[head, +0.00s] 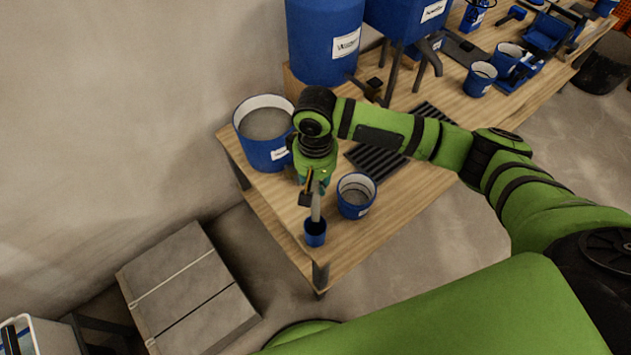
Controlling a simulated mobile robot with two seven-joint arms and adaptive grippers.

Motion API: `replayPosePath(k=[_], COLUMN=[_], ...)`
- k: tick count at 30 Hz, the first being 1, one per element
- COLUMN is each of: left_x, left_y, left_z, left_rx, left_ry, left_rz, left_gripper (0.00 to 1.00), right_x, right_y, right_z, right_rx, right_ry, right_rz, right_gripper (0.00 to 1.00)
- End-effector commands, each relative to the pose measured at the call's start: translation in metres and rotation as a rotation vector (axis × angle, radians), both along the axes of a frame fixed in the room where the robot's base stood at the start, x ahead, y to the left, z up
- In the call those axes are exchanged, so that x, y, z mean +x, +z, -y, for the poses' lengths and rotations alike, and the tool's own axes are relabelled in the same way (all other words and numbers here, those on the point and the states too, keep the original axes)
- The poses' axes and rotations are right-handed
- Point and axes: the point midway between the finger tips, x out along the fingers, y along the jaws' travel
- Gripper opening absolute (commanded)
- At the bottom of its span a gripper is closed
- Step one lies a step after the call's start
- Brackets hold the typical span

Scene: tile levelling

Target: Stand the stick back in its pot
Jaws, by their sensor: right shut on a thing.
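The stick (316,208) is a thin grey piece, nearly upright, with its lower end at the mouth of a small blue pot (316,238). I cannot tell how deep it goes into the pot. The pot stands near the front corner of the wooden table. My right gripper (312,190) is above the pot and shut on the stick's upper part. My wrist hides the top of the stick. My left gripper is not in view.
A blue bucket (357,204) with grey contents stands close to the right of the pot. A larger blue tub (259,155) is behind to the left. A dark ribbed tray (374,162) lies behind the bucket. The wooden table's (289,238) front edge is close to the pot.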

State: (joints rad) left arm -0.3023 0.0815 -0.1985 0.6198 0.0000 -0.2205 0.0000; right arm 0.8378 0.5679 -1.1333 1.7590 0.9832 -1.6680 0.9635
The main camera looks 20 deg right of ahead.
Motion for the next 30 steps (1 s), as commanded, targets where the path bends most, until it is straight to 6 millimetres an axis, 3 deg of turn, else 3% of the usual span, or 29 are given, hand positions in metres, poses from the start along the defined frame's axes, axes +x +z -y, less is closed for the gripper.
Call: replayPosePath(k=[13,30], left_x=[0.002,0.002], left_y=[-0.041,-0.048], left_z=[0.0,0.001], left_rx=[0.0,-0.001], left_ry=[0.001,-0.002], left_rz=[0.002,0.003], left_gripper=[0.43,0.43], right_x=[0.0,0.0], right_y=[-0.029,-0.072], right_z=[0.0,-0.001], right_rx=[0.0,0.001], right_ry=[0.0,0.0], right_rz=[0.002,-0.001], right_gripper=[0.0,0.0])
